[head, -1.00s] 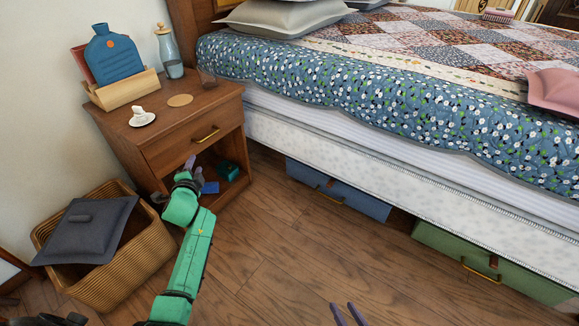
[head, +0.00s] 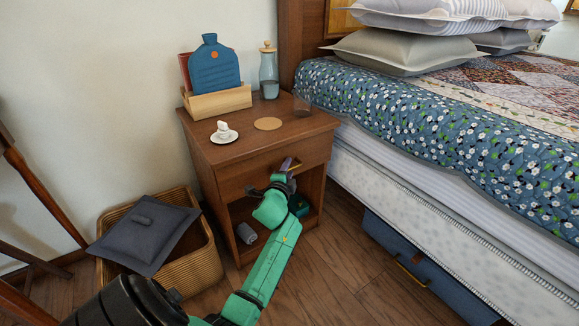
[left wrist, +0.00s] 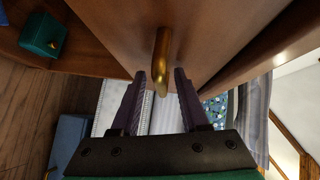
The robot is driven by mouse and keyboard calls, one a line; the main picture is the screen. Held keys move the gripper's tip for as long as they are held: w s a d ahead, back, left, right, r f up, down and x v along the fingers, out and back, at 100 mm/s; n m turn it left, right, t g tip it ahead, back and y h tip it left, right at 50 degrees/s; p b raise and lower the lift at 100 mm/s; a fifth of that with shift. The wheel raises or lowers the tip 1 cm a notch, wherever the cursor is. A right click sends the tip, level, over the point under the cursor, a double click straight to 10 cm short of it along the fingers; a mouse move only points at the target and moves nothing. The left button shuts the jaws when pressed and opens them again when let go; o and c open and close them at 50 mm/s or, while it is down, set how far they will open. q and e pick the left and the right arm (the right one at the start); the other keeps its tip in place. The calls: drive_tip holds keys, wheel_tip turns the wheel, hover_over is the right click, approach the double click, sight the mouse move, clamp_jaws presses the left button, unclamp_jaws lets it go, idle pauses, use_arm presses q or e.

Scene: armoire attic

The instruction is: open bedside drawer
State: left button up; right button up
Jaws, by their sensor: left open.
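The wooden bedside table (head: 215,152) stands against the wall beside the bed, with its drawer (head: 240,176) shut. A brass drawer handle (head: 297,167) is partly hidden by my left gripper (head: 288,164) in the head view. In the left wrist view the brass handle (left wrist: 161,60) stands out from the wooden drawer front (left wrist: 120,30). My left gripper's purple fingers (left wrist: 160,74) are open, one on each side of the handle's near end and apart from it. My right gripper is not in view.
A blue hot-water bottle (head: 212,66), a bottle (head: 269,78), a coaster (head: 268,124) and a saucer (head: 225,137) stand on top. A wicker basket (head: 205,262) is at the left. The bed (head: 400,130) is close on the right.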

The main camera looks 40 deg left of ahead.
use_arm(q)
drive_tip(key=shift+s+r, duration=0.1)
drive_tip(key=shift+r, duration=0.05)
drive_tip(key=shift+c, duration=0.3)
clamp_jaws()
idle(1.0)
